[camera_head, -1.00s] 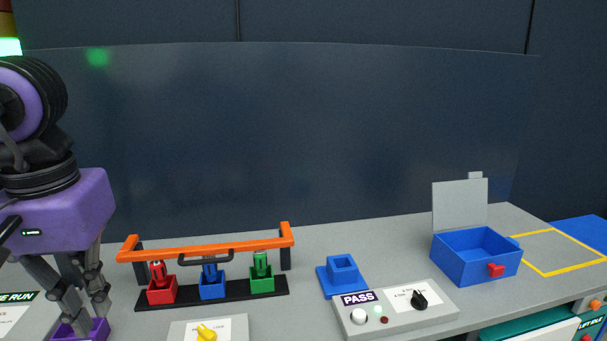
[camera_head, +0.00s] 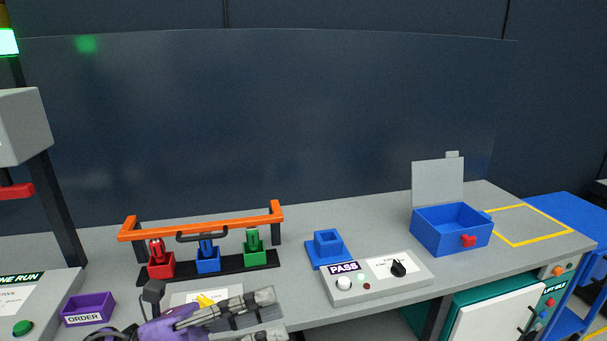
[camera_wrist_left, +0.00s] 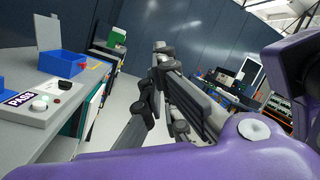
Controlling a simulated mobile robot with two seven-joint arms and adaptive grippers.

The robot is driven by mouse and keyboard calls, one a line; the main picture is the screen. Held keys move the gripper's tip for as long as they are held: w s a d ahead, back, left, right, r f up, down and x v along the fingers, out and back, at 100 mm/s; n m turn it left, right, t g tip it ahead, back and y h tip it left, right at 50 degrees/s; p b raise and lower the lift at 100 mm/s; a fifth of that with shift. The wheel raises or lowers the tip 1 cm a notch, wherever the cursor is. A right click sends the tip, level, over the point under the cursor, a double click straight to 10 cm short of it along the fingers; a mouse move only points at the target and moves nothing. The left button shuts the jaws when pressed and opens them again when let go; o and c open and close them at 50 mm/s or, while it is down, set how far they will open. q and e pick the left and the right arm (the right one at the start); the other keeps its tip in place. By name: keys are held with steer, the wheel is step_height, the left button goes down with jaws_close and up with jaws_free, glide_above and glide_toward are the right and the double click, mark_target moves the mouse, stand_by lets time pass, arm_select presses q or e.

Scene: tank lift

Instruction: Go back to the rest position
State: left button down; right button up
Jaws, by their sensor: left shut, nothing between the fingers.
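My left gripper (camera_head: 262,315) shows at the bottom of the head view, in front of the bench's near edge, its fingers pointing right. It is shut and empty. In the left wrist view my left gripper (camera_wrist_left: 160,60) points away over the floor, with the bench to its left. My right gripper is in neither view.
The bench holds a purple ORDER tray (camera_head: 88,310), a rack with an orange bar (camera_head: 200,228) over red, blue and green holders, a blue socket block (camera_head: 327,250), a PASS panel (camera_head: 375,280) and an open blue box (camera_head: 450,232). A teal cabinet (camera_head: 490,310) stands below.

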arm_select(q)
steer(key=w+a+f+n+t+y, duration=0.1)
steer(key=a+f+n+t+y, duration=0.55)
steer(key=f+n, duration=0.6)
steer(key=w+a+f+n+t+y, duration=0.2)
steer(key=a+f+n+t+y, duration=0.45)
steer(key=n, duration=1.05)
steer(key=s+f+n+g+y+p, duration=0.1)
steer(key=s+f+n+g+y, duration=0.6)
steer(key=s+f+n, duration=0.8)
steer(key=s+a+f, duration=0.1)
steer(key=s+f, duration=0.6)
steer(key=f, duration=0.3)
steer(key=shift+f+g+p, duration=0.3)
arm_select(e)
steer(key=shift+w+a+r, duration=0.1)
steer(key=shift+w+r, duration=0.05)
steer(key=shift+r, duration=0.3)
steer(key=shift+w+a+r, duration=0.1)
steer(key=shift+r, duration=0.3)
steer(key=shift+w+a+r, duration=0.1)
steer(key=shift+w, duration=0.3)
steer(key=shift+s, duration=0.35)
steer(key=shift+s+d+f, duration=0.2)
